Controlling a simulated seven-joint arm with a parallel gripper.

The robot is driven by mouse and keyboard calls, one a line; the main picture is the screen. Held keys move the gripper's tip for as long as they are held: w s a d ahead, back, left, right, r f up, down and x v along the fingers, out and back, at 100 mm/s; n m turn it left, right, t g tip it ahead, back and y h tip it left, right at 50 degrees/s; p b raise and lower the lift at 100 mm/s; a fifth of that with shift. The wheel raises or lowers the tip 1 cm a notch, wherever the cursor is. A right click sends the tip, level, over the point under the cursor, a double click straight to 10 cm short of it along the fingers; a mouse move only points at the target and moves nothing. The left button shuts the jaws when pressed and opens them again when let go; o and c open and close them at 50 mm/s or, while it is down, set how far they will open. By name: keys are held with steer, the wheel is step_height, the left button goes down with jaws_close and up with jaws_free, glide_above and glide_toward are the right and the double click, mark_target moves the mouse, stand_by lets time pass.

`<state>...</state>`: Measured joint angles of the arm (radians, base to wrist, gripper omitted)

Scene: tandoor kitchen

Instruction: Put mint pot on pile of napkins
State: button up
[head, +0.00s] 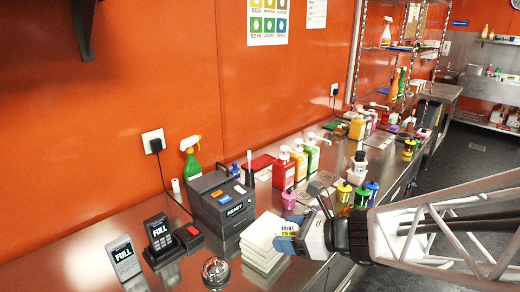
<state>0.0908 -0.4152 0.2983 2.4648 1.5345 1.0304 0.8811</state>
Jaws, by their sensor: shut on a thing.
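The pile of napkins (258,243) is a white, square-edged stack on the steel counter, left of my gripper. My gripper (297,238) reaches in from the right and is shut on the mint pot (287,227), a small pot with a label reading MINT. The pot is at the right edge of the pile in the picture, overlapping it. I cannot tell whether it touches the napkins. My gripper hides part of the pot, and its fingertips are hard to make out.
A dark ticket machine (222,203) stands just behind the pile. A silver bell (215,271) and card readers (160,234) are to the left. Sauce bottles (284,168) and colored lidded pots (361,196) stand behind and right.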

steer(key=shift+f, duration=2.5)
steer(key=shift+w, duration=0.1)
glide_above(268, 230)
steer(key=shift+w+f, duration=0.1)
steer(key=shift+f, duration=0.65)
steer(key=shift+f, duration=1.75)
steer(key=shift+f, duration=0.15)
steer(key=o, duration=0.9)
